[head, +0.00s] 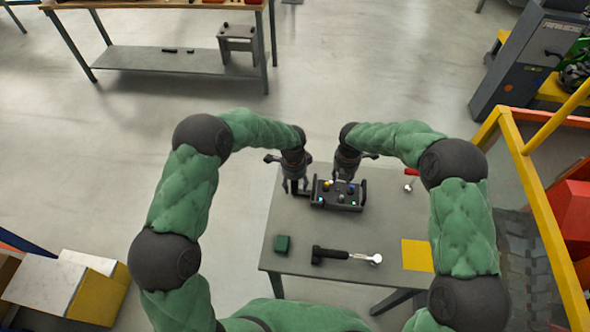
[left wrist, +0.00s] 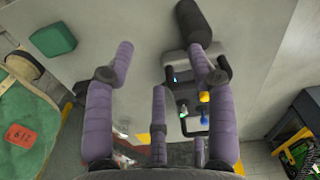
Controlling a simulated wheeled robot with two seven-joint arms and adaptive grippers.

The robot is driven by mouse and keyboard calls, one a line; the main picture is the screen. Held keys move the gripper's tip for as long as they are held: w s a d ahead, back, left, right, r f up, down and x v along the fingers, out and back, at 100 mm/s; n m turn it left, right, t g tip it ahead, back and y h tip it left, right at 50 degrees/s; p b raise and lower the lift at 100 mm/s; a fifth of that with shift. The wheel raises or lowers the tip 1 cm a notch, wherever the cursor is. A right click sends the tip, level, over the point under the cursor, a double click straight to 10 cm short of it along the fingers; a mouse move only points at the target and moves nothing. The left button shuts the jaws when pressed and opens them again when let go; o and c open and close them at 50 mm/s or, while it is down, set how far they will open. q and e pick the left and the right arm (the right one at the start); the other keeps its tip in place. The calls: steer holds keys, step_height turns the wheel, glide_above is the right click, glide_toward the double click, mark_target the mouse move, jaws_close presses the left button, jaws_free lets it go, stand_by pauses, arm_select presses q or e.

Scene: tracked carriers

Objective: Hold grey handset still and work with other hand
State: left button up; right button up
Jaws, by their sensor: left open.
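The grey handset (head: 345,207), a dark box with small coloured knobs and side handles, lies on the grey table. In the left wrist view the handset (left wrist: 174,67) is partly hidden behind my fingers. My left gripper (head: 296,187) is at its left end, pointing down, with its fingers (left wrist: 160,50) spread apart. I cannot tell whether they touch the handset. My right gripper (head: 345,175) is over the handset's far side, close to the knobs. Its fingertips are too small and dark to show whether they are open or shut.
On the table (head: 290,215) are a green block (head: 282,243), a black-handled tool (head: 330,254) with a silver end, a yellow square (head: 417,255) and a red-handled tool (head: 410,178). A yellow frame (head: 530,180) stands to the right.

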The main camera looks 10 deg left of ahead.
mark_target(295, 186)
arm_select(q)
steer(key=w, duration=0.1)
steer(key=w+r, duration=0.2)
steer(key=w, duration=0.1)
steer(key=shift+a, duration=0.25)
step_height(295, 186, down, 11)
steer(key=shift+w+r, duration=0.1)
jaws_close()
arm_select(e)
steer(key=shift+d+r+m, duration=0.1)
steer(key=shift+r+m, duration=0.05)
steer(key=shift+m, duration=0.15)
jaws_close()
step_height(295, 186, up, 5)
steer(key=w+d+m+y, duration=0.2)
steer(key=d+m+y, duration=0.1)
steer(key=m, duration=0.7)
steer(key=shift+g, duration=0.4)
steer(key=shift+r, duration=0.1)
